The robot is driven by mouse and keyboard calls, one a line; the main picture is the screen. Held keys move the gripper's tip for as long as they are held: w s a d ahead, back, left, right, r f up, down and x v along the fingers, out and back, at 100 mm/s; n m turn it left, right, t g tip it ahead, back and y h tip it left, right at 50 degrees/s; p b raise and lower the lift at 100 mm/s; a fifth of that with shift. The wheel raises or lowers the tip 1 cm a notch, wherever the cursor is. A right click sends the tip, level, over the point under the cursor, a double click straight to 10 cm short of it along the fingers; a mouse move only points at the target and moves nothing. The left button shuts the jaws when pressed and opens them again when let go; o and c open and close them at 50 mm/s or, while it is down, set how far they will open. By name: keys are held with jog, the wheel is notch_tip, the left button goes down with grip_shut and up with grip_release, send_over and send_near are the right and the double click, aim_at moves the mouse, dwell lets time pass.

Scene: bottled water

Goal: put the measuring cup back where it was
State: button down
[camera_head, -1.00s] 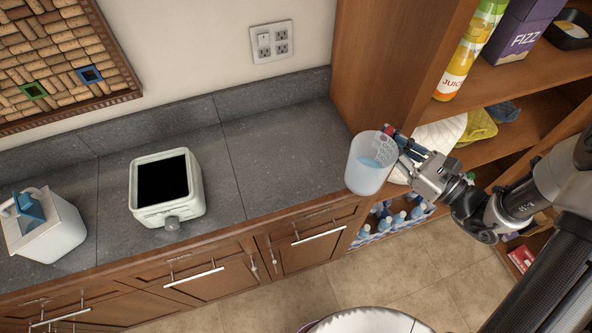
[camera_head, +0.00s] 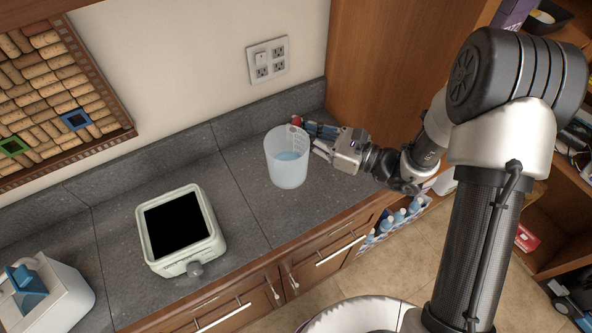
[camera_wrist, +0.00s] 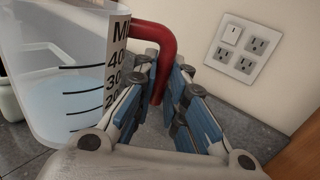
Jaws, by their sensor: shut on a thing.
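The measuring cup (camera_head: 287,160) is a clear, bluish cup with some liquid in it and a red handle (camera_wrist: 163,58). In the head view it is upright over the right part of the grey counter (camera_head: 240,228). I cannot tell if its base touches the counter. My gripper (camera_head: 309,134) reaches it from the right and is shut on the red handle. In the wrist view the blue-padded fingers (camera_wrist: 168,92) are on both sides of the handle, and the cup (camera_wrist: 60,75) with its black scale marks fills the left.
A white box-shaped device with a black top (camera_head: 181,230) stands left of the cup, and a white container with a blue handle (camera_head: 45,298) is farther left. A wooden cabinet side (camera_head: 375,70) bounds the counter on the right. Bare counter lies between the device and cup.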

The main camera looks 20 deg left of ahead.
jog(key=f+b, duration=0.1)
jog(key=f, duration=0.4)
jog(key=f+b, duration=0.1)
jog(key=f, duration=0.4)
jog(key=w+f+b, duration=0.1)
jog(key=f, duration=0.4)
jog(key=shift+a+f, duration=0.1)
jog(key=shift+a, duration=0.05)
jog(key=shift+f+b, duration=0.1)
jog(key=shift+b, duration=0.2)
jog(key=shift+w+f, duration=0.1)
jog(key=shift+f, duration=0.2)
jog(key=c, duration=2.1)
grip_release()
jog(key=shift+f+b, duration=0.1)
jog(key=shift+b, duration=0.2)
jog(key=o, duration=0.5)
jog(key=shift+c, duration=0.2)
